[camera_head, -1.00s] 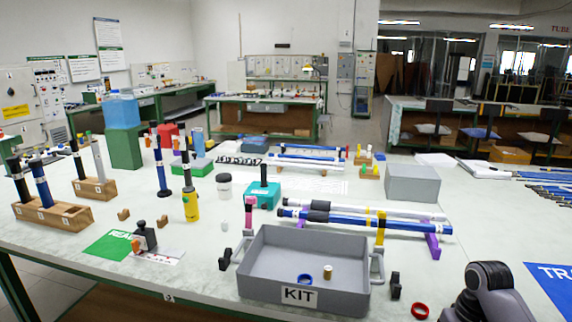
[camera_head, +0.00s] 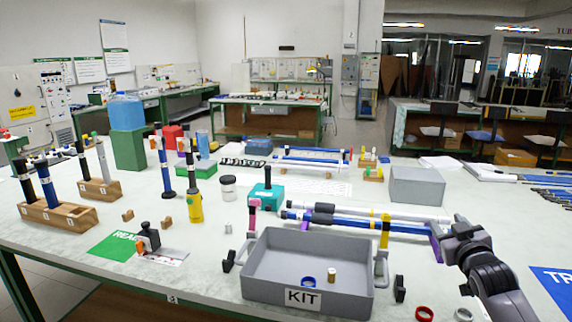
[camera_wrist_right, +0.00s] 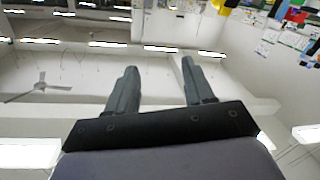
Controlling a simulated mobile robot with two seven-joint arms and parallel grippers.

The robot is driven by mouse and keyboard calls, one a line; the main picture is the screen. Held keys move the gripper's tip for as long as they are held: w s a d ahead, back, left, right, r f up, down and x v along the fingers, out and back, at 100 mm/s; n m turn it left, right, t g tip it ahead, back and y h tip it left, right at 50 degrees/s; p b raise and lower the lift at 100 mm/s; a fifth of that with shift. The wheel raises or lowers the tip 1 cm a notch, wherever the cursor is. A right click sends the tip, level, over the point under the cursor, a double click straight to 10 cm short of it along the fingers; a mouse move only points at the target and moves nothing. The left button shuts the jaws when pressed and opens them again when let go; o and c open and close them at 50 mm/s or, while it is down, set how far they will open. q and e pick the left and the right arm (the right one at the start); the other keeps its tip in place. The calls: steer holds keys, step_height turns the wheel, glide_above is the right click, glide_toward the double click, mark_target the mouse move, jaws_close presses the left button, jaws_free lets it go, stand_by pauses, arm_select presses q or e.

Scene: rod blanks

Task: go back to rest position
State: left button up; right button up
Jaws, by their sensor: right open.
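My right arm reaches in from the lower right in the head view, with its gripper (camera_head: 462,222) raised at the right of the table, beside the right end of the blue rod. In the right wrist view the two fingers of this gripper (camera_wrist_right: 157,68) are spread apart with nothing between them. They point up toward the ceiling and the far wall. My left gripper is not in view.
A grey KIT tray (camera_head: 257,275) holds a blue ring (camera_head: 308,281) and a tan cylinder (camera_head: 332,275). The blue rod (camera_head: 350,224) lies behind it on supports. A red ring (camera_head: 424,313) lies near my right arm. Wooden blocks (camera_head: 60,214) with upright rods stand at left.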

steer(key=s+a+f+g+y, duration=0.1)
steer(key=s+a+f+g, duration=0.1)
steer(key=s+a+f, duration=0.45)
steer(key=s+a+f+g+y, duration=0.1)
steer(key=s+a+f, duration=0.2)
steer(key=s+f, duration=0.65)
steer(key=s+a+f+g, duration=0.1)
steer(key=s+a+f, duration=0.1)
steer(key=s+f, duration=0.2)
steer(key=s+a+f+g+y, duration=0.1)
steer(key=s+a+f, duration=0.2)
steer(key=s, duration=0.7)
steer(key=s+a+f+g+y, duration=0.1)
steer(key=s+a+f+g, duration=0.1)
steer(key=s+f, duration=0.4)
steer(key=shift+s+a, duration=0.4)
steer(key=shift+s, duration=0.65)
